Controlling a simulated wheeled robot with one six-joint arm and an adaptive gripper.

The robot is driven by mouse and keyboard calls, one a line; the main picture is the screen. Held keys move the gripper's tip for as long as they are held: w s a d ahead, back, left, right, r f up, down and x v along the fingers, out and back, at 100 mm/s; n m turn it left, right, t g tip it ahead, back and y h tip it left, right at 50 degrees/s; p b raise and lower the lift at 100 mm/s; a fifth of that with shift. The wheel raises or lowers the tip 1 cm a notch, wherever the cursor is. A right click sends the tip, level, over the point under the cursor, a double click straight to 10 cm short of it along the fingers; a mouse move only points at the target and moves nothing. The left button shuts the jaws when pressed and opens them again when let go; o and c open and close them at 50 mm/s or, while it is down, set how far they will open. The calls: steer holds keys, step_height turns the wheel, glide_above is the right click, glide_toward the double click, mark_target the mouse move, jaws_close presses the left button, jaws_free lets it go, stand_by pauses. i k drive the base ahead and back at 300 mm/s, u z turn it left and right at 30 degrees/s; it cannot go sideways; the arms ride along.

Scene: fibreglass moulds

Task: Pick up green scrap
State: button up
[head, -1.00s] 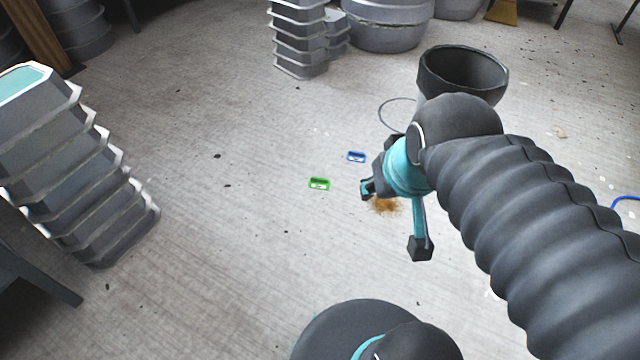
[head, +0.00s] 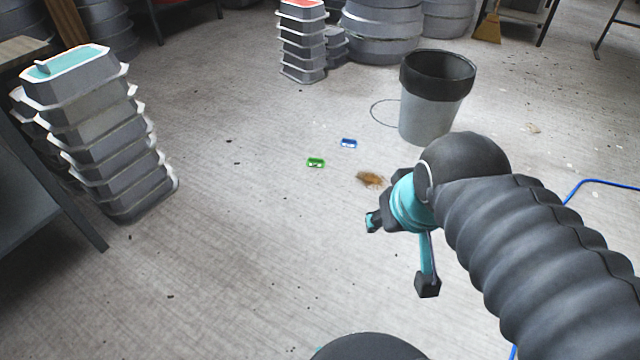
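The green scrap (head: 316,162) is a small green piece with a pale patch, lying flat on the floor near the middle of the head view. My gripper (head: 399,253) is to the right of it and nearer to me, apart from it. Its two fingers are spread wide with nothing between them. The scrap is fully in view.
A blue scrap (head: 348,143) lies just beyond the green one, and a brown stain (head: 370,179) is to its right. A grey bin (head: 428,112) stands behind. Stacked moulds (head: 108,150) stand at left, more (head: 302,45) at the back.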

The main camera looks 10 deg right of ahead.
mark_target(313, 162)
steer(key=u, duration=1.3)
steer(key=i, duration=1.5)
steer(key=z, duration=0.3)
steer(key=i, duration=0.95)
steer(key=z, duration=0.85)
steer(key=i, duration=0.2)
steer(key=z, duration=0.35)
